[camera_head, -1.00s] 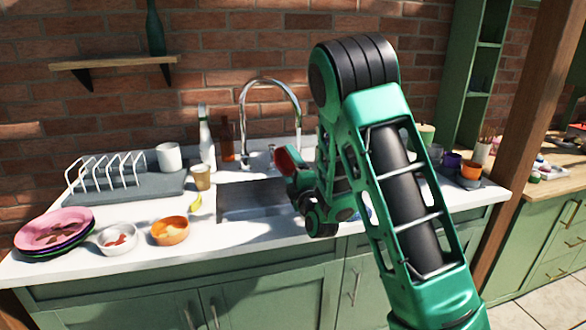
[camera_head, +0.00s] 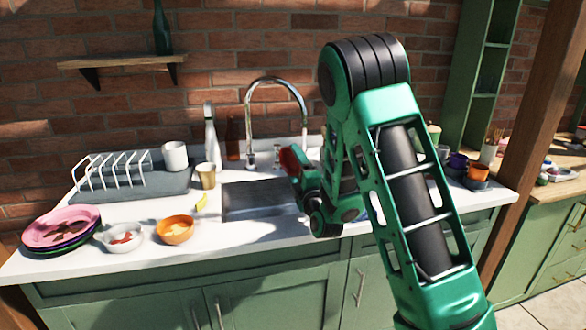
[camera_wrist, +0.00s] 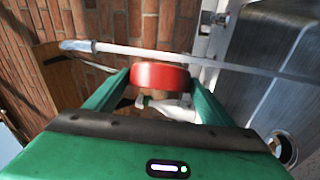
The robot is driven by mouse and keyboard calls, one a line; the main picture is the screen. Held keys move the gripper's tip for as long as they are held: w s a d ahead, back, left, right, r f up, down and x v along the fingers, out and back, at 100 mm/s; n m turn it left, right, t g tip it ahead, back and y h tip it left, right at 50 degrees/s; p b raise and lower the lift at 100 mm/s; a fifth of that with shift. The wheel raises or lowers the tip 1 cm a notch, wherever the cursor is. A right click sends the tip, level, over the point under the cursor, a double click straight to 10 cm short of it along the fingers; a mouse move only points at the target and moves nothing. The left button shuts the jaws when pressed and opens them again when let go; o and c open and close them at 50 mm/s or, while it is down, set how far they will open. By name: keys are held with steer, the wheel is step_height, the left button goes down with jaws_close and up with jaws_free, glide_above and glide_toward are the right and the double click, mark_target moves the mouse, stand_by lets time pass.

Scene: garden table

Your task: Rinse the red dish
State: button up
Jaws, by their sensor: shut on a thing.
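My gripper (camera_wrist: 158,92) is shut on the red dish (camera_wrist: 160,76), with one finger on each side of it. In the head view the red dish (camera_head: 290,160) shows on edge, over the right part of the sink (camera_head: 250,203), and my arm hides the sink's right end. The chrome tap (camera_head: 250,110) arches behind. In the wrist view the tap's spout end (camera_wrist: 78,46) is at upper left. A pale straight band, seemingly running water, goes from it past the dish toward the sink (camera_wrist: 275,60). I cannot tell whether it touches the dish.
Left of the sink are a gold cup (camera_head: 206,175), an orange bowl (camera_head: 175,231), a white bowl (camera_head: 121,238), stacked plates (camera_head: 62,226) and a dish rack (camera_head: 112,172). A white bottle (camera_head: 211,145) and brown bottle (camera_head: 233,140) stand behind. Pots (camera_head: 478,172) stand at right.

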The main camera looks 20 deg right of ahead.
steer(key=shift+s+r, duration=0.1)
steer(key=shift+s, duration=0.05)
steer(key=s+d+r, duration=0.4)
steer(key=s+d, duration=0.1)
steer(key=s, duration=0.1)
steer(key=shift+d+r, duration=0.15)
steer(key=shift+r, duration=0.2)
stand_by(0.6)
steer(key=shift+s, duration=0.1)
steer(key=shift+f, duration=0.1)
stand_by(0.9)
steer(key=shift+w+a+f, duration=0.75)
steer(key=shift+w+a, duration=0.1)
steer(key=shift+w, duration=0.15)
steer(key=shift+w+a+f, duration=0.75)
steer(key=shift+w+a, duration=0.05)
steer(key=shift+w, duration=0.25)
steer(key=shift+w+a+f, duration=0.75)
steer(key=shift+w+a, duration=0.1)
steer(key=shift+w, duration=0.15)
